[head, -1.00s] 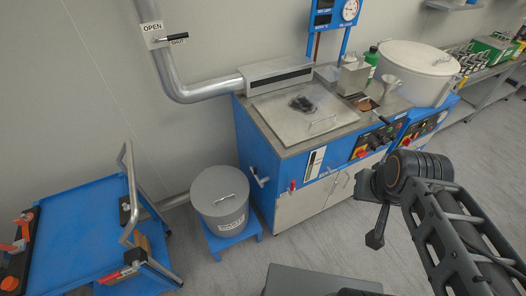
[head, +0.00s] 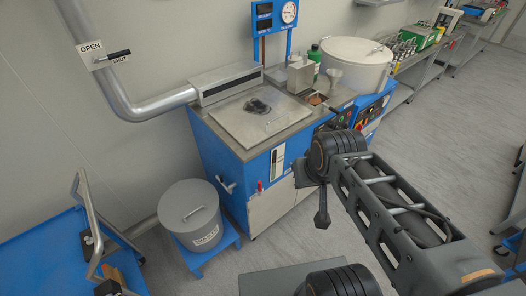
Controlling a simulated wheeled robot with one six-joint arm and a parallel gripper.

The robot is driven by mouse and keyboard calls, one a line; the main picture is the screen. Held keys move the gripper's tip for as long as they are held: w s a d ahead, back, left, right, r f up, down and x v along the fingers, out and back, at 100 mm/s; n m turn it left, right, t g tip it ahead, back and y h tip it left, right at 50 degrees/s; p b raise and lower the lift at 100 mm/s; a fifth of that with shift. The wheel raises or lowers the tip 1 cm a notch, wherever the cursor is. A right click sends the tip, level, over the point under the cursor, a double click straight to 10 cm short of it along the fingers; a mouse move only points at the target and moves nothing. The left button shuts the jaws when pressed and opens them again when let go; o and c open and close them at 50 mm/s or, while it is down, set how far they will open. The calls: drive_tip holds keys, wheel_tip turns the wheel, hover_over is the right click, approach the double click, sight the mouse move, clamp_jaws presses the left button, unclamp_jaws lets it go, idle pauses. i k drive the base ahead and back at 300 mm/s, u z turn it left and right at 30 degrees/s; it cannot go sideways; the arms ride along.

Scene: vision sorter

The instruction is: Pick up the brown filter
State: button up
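I cannot pick out the brown filter with certainty. A small brown patch (head: 316,99) shows in the opening at the back right of the blue machine's top (head: 232,142), below a metal funnel; it is too small to tell what it is. My arm reaches in from the lower right. Its dark end part, which I take for my gripper (head: 321,207), hangs down in front of the machine, apart from the brown patch in the picture. The fingers are not clear, so whether it is open or shut does not show.
A grey lidded bin (head: 190,215) stands on a blue stand left of the machine. A blue cart (head: 40,255) is at lower left. Benches with equipment (head: 420,45) line the back right. Grey floor is open at right.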

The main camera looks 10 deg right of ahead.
sight(314, 100)
drive_tip(key=u, duration=4.2)
drive_tip(key=k, duration=2.4)
drive_tip(key=z, duration=1.4)
